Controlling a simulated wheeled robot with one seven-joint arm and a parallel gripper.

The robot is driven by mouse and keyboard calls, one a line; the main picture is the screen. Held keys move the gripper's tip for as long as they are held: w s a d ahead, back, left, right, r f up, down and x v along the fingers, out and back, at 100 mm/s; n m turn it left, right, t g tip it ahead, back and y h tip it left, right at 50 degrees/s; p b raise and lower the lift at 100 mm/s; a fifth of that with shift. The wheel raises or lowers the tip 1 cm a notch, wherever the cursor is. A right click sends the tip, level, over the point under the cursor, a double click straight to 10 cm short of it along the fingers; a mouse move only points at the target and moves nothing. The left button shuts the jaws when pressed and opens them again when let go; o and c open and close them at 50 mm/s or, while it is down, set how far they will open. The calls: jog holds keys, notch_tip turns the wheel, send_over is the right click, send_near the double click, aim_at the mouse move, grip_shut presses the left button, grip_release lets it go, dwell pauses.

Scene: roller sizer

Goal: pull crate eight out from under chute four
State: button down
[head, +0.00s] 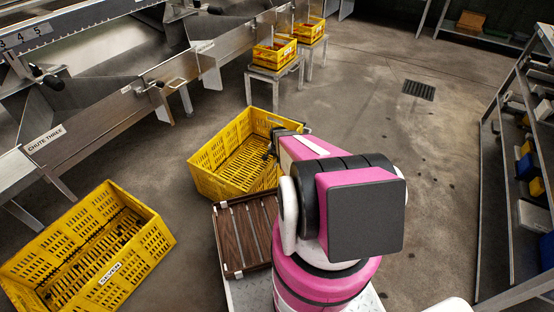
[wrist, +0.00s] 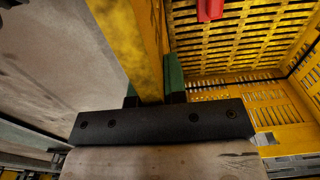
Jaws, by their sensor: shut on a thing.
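My gripper (head: 272,146) is shut on the wall of a yellow slatted crate (head: 213,186) in the middle of the head view. In the wrist view the green finger pads of my gripper (wrist: 153,86) clamp either side of the crate's yellow wall (wrist: 133,38). The crate is on the floor, looks empty in the head view, and its label is hidden. It appears in front of the metal chute edge (head: 130,105), not beneath it. No label for chute four is readable. A small red thing (wrist: 210,9) shows at the wrist view's top.
Another yellow crate (head: 145,243), labelled SEVEN, sits lower left near the CHUTE THREE sign (head: 45,140). Smaller filled crates stand on metal stands (head: 275,73) behind. A shelf rack (head: 505,180) lines the right. The floor between (head: 420,140) is clear, with a drain grate (head: 418,90).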

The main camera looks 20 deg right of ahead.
jog(key=shift+s+d, duration=0.1)
jog(key=shift+s, duration=0.05)
jog(key=c, duration=1.1)
grip_release()
notch_tip(320, 180, up, 11)
jog(key=shift+f, duration=0.1)
